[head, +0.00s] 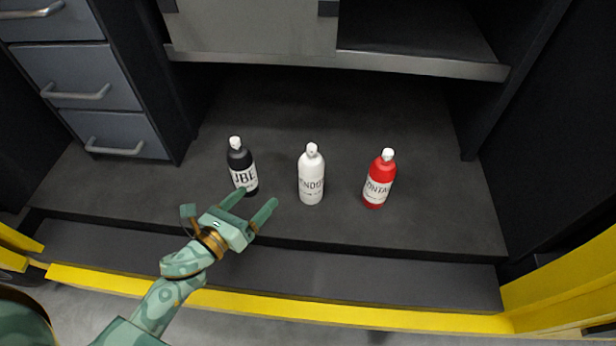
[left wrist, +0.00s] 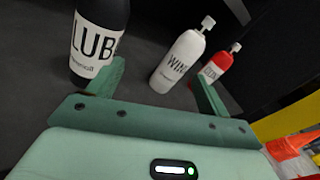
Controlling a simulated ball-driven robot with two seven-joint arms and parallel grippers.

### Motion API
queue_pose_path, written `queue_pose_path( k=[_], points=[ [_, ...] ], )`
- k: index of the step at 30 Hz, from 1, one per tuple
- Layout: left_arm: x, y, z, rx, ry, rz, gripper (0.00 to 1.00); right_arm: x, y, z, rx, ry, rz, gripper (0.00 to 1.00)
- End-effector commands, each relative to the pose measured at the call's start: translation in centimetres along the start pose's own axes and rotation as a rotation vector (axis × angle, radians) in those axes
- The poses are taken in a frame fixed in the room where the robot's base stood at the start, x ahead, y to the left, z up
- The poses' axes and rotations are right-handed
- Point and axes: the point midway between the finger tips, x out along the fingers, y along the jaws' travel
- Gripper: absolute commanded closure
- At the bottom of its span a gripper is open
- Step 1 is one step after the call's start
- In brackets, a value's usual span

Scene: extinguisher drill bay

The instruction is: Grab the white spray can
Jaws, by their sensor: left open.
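The white spray can (head: 311,177) stands upright on the dark shelf floor, between a black can (head: 242,168) on its left and a red can (head: 379,180) on its right. My left gripper (head: 254,202) is open and empty, in front of the black can and to the left of the white can, apart from the white one. In the left wrist view the white can (left wrist: 180,62) shows beyond the gap between the open fingers (left wrist: 158,82). The black can (left wrist: 98,40) is near the left finger there, and the red can (left wrist: 222,64) is behind the right finger. My right gripper is not in view.
A grey drawer unit (head: 75,88) stands at the left. A metal shelf edge (head: 340,62) runs above the back of the bay. A yellow edge (head: 300,307) runs along the front. The dark floor (head: 440,160) right of the red can is clear.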

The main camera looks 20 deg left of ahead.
Motion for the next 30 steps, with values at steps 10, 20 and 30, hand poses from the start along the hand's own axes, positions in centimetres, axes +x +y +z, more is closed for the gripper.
queue_pose_path(
  k=[10,20,30],
  points=[
    [3.2,-2.7,-0.1,0.333,-0.036,-0.214,0.21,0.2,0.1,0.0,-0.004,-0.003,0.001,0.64],
    [10.5,-4.3,-0.2,0.328,-0.034,-0.211,0.21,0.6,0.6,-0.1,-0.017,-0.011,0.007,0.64],
    [14.1,-5.6,-0.4,0.325,-0.034,-0.211,0.21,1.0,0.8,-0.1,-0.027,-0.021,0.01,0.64]
  ],
)
